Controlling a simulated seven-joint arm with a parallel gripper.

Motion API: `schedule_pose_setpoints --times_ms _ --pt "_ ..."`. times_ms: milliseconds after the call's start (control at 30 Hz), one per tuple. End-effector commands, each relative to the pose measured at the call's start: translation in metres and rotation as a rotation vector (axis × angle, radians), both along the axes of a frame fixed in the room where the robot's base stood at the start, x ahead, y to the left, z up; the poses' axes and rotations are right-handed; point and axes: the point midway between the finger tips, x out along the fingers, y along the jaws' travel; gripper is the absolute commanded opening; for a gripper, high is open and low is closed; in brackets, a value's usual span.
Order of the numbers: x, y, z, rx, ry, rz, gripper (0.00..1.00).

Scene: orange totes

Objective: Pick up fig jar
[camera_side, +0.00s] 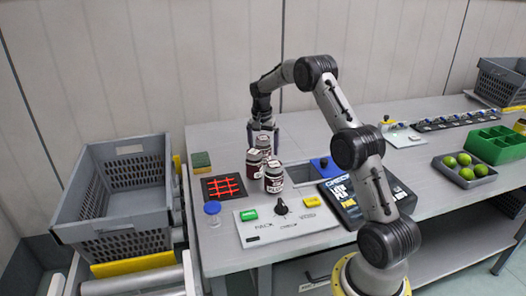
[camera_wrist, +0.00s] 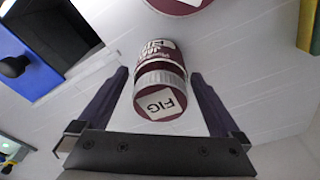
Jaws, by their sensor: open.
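The fig jar (camera_wrist: 160,72) is dark red with a pale lid edge, and its lid label reads FIG. In the wrist view it lies between my two spread fingers, with a gap on each side. The labels are too small to read in the side view. My gripper is open and holds nothing.
A grey crate (camera_side: 120,205) is at left. The table behind is clear.

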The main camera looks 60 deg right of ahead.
Motion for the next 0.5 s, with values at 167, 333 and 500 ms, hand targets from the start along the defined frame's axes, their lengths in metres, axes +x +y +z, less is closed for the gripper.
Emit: schedule_pose_setpoints --times_ms 167,333,500 --pt "0.0 0.0001 0.0002 0.0 0.0 0.0 0.8" --pt "0.0 0.0001 0.0004 0.0 0.0 0.0 0.5" --pt "0.0 0.0002 0.0006 0.0 0.0 0.0 0.19"
